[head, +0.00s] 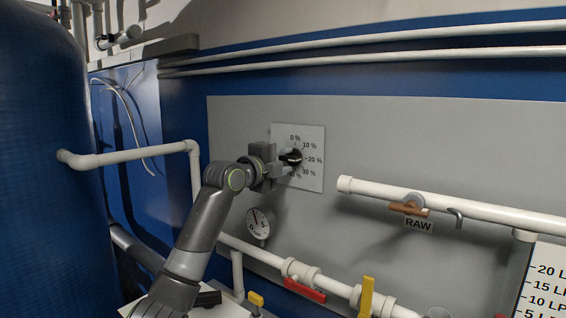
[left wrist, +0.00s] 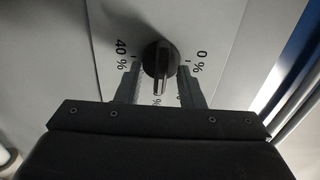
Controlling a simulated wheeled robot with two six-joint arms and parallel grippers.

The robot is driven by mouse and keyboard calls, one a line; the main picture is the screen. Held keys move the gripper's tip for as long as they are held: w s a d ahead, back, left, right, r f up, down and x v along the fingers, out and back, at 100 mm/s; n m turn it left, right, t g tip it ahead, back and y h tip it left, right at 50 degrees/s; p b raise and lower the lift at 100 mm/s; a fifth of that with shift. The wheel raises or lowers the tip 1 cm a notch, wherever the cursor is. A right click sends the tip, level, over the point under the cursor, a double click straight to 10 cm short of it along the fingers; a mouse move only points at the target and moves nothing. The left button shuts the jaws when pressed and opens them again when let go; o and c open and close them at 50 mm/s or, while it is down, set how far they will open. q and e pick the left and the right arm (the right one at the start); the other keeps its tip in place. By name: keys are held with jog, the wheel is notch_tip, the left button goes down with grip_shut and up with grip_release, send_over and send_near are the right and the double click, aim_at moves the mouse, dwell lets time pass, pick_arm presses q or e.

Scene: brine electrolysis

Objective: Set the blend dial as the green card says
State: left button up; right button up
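The blend dial is a black knob (head: 291,157) on a white plate (head: 314,178) marked from 0 % at the top through 10, 20 and 30 % on its right side. In the left wrist view the knob (left wrist: 157,58) sits between the 40 % and 0 % marks, and its grey bar points down, roughly at the middle of the scale. My left gripper (head: 283,160) is at the dial. In the left wrist view its fingers (left wrist: 160,88) are apart, one each side of the knob, with gaps showing. I see no green card. My right gripper is out of view.
A gauge (head: 259,223) is below the dial. A white pipe with a RAW label (head: 418,224) runs at the right. Red (head: 304,290) and yellow (head: 366,296) valve handles are on the lower pipe. A large blue tank (head: 45,170) fills the left side.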

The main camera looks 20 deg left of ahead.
pick_arm(q)
jog(key=b+v, duration=0.5)
jog(key=v, duration=1.2)
jog(key=shift+s, duration=0.2)
jog(key=shift+a, duration=0.1)
